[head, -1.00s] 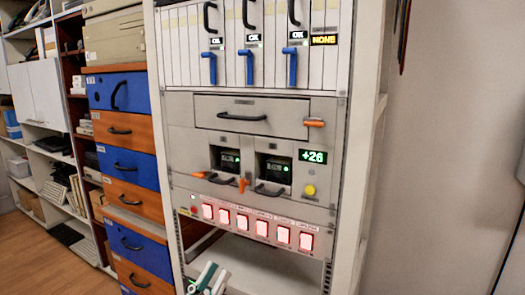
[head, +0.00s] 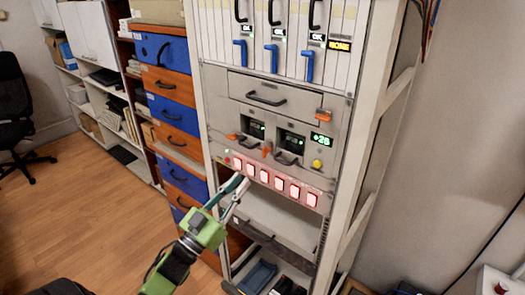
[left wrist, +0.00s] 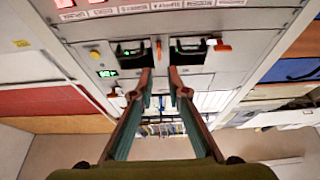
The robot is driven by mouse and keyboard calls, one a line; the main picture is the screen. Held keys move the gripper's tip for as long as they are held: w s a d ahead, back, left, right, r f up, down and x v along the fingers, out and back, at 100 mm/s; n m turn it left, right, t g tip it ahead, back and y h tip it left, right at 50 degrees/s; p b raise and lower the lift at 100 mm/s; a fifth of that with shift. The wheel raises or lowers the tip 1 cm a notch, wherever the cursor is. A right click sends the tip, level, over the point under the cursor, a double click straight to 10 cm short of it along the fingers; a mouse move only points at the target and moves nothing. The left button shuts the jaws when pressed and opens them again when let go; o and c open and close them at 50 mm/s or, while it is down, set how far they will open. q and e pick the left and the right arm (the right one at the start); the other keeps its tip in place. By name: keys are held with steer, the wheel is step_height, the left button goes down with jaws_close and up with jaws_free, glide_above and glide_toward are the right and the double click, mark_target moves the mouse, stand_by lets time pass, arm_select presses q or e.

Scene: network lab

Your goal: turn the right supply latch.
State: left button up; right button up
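The right supply latch (head: 266,151) is a small orange handle standing roughly upright between the two supply units of the rack. The right supply (head: 291,139) has a dark display and a black handle; the left supply (head: 252,129) stands beside it with a sideways orange latch (head: 232,137). My left gripper (head: 238,186) is open and empty, below and in front of the supplies. In the left wrist view, which looks upside down, its fingers (left wrist: 160,82) point at the supplies, with the right supply latch (left wrist: 158,49) near the line between them. My right gripper is out of view.
A row of lit red-white switches (head: 279,183) lies just below the supplies. A yellow button (head: 317,163) is right of them. Blue-and-orange drawers (head: 178,145) stand left of the rack. The wood floor (head: 90,215) at left is clear.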

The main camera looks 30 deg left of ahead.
mark_target(263, 154)
arm_select(q)
steer(key=p+x, duration=0.3)
steer(key=x, duration=0.7)
steer(key=shift+w+d+r, duration=0.1)
steer(key=shift+w+d, duration=0.1)
steer(key=shift+w, duration=0.15)
jaws_close()
